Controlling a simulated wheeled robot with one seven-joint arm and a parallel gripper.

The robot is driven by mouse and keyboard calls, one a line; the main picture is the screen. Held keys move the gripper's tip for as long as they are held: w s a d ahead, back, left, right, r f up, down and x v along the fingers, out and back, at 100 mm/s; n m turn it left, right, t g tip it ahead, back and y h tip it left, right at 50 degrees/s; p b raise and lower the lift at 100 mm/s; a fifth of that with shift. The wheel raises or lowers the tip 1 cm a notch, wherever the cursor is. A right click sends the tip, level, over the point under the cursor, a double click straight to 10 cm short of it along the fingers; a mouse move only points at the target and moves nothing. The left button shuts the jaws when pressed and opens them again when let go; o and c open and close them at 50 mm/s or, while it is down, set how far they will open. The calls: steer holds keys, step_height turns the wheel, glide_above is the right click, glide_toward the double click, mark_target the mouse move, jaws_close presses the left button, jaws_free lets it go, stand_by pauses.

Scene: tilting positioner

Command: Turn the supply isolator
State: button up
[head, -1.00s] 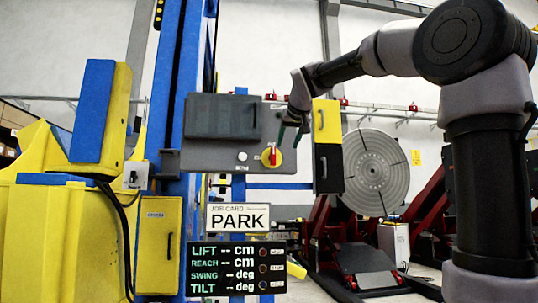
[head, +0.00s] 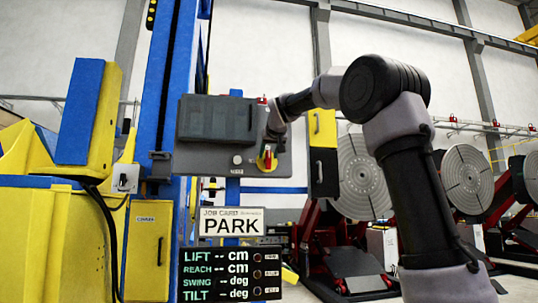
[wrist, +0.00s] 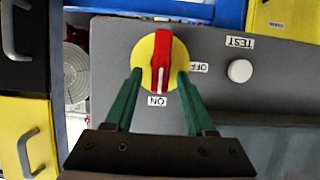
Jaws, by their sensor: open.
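The supply isolator is a red handle (wrist: 160,62) on a round yellow plate (wrist: 146,50), set in a grey panel. The wrist view shows it upside down. The handle's white mark points at the ON label (wrist: 157,100); the OFF label (wrist: 199,68) is off to one side. My gripper (wrist: 160,75) is open, its green fingers either side of the handle with small gaps showing. Whether either finger touches it I cannot tell. In the head view, the isolator (head: 266,162) is partly hidden by my gripper (head: 268,150).
A white TEST button (wrist: 239,71) sits beside the isolator. A dark grey box (head: 216,119) stands out from the panel. A yellow and black cabinet with handles (head: 323,150) is just right of the panel. A PARK card (head: 231,222) and a readout display (head: 230,274) hang below.

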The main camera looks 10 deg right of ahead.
mark_target(264, 161)
jaws_close()
steer(key=shift+a, duration=0.1)
stand_by(0.3)
steer(key=f+n+t+h, duration=0.1)
steer(key=n+h, duration=0.1)
steer(key=n, duration=0.2)
steer(key=a+n+t+h, duration=0.1)
steer(key=n+h, duration=0.1)
steer(key=n, duration=0.3)
steer(key=a+f+n+t+h, duration=0.1)
steer(key=n+h, duration=0.2)
steer(key=n, duration=0.1)
steer(key=shift+a+f, duration=0.15)
steer(key=shift+f, duration=0.15)
stand_by(0.3)
steer(key=shift+n, duration=0.3)
stand_by(0.3)
